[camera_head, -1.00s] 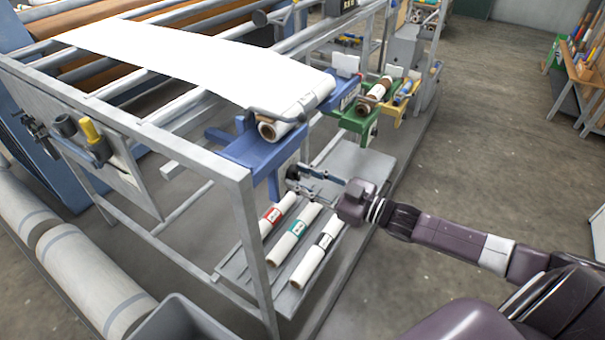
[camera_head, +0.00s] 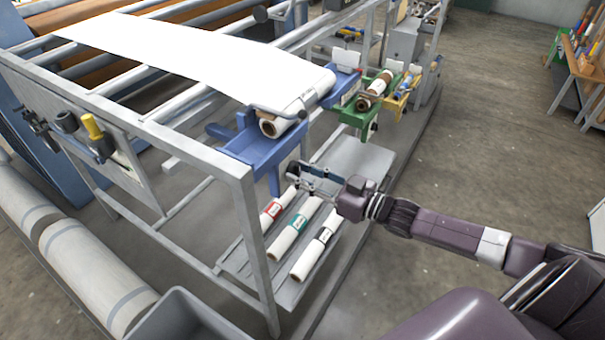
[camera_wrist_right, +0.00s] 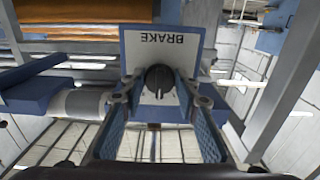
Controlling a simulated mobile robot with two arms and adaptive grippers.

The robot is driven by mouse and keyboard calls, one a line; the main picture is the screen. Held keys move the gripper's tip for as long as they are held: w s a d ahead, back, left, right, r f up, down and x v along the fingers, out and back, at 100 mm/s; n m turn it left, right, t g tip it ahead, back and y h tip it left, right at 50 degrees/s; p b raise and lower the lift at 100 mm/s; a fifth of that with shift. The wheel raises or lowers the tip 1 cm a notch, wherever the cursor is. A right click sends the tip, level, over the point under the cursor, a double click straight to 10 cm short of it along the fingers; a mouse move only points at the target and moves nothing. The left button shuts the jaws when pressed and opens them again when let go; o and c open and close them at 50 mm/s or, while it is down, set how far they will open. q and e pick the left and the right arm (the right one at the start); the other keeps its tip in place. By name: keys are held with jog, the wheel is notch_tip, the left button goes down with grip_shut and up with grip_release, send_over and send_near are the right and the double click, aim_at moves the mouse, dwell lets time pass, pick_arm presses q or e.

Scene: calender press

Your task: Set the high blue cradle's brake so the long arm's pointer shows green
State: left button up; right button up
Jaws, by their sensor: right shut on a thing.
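The blue cradle (camera_head: 250,147) sits high on the grey frame and carries a roll with a brown core (camera_head: 283,118), its white web running back over the frame. A grey arm (camera_head: 275,111) lies across the roll; I cannot make out its pointer or colour. My right gripper (camera_head: 302,178) is below the cradle's near end. In the wrist view, my right gripper (camera_wrist_right: 159,88) is shut on a dark round brake knob (camera_wrist_right: 158,80), one finger on each side. The knob is on a white plate marked BRAKE (camera_wrist_right: 166,42), seen upside down. My left gripper is not in view.
Green (camera_head: 352,113) and yellow (camera_head: 400,104) cradles stand beyond the blue one. Several banded white rolls lie on the lower shelf (camera_head: 262,278) below my gripper. A frame post (camera_head: 254,255) stands to its left.

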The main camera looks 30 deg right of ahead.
jog(key=o, duration=1.1)
jog(key=shift+v, duration=6)
jog(key=shift+d+f, duration=0.1)
jog(key=shift+f, duration=0.05)
